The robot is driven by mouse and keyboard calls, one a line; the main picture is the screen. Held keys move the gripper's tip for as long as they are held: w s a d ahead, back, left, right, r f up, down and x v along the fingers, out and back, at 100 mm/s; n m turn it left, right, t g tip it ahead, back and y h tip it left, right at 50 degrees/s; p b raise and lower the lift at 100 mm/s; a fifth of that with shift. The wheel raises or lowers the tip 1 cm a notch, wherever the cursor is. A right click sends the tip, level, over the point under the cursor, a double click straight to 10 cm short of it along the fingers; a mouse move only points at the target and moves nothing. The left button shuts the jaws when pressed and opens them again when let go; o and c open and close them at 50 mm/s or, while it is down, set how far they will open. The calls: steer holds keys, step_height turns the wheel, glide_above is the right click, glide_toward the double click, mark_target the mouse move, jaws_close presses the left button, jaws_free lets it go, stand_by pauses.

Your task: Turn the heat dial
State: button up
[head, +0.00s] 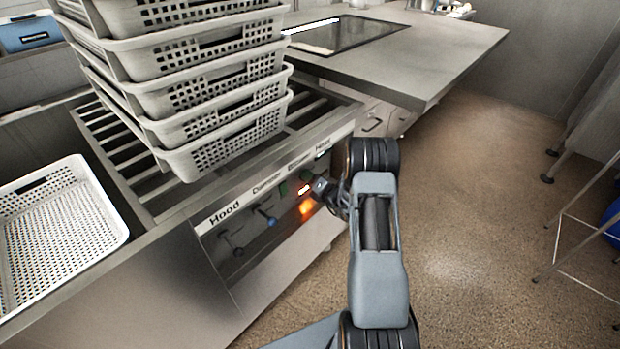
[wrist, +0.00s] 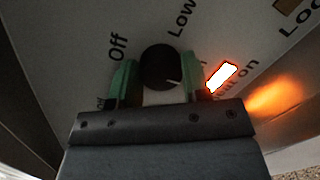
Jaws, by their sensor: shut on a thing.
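The dial (wrist: 160,62) is a round black knob on the grey panel, seen in the wrist view between my gripper's two green finger pads. A small white mark shows on its lower right edge. "Off" is printed to its upper left and "Low" to its upper right. My gripper (wrist: 157,82) is shut on the dial, one pad on each side. In the head view my gripper (head: 322,188) is at the right end of the control panel (head: 262,226), below the "Blower" and last labels. The dial is hidden there by the gripper.
An orange lamp (wrist: 222,77) glows beside the right finger pad. Stacked perforated baskets (head: 215,125) stand on the rails above, and another basket (head: 122,238) sits left.

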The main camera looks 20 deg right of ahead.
steer(key=o, duration=0.9)
steer(key=shift+s, duration=0.1)
steer(key=p+v, duration=0.1)
steer(key=v, duration=1.2)
steer(key=shift+s+d+p, duration=0.1)
steer(key=shift+s+p, duration=0.2)
steer(key=shift+p, duration=0.1)
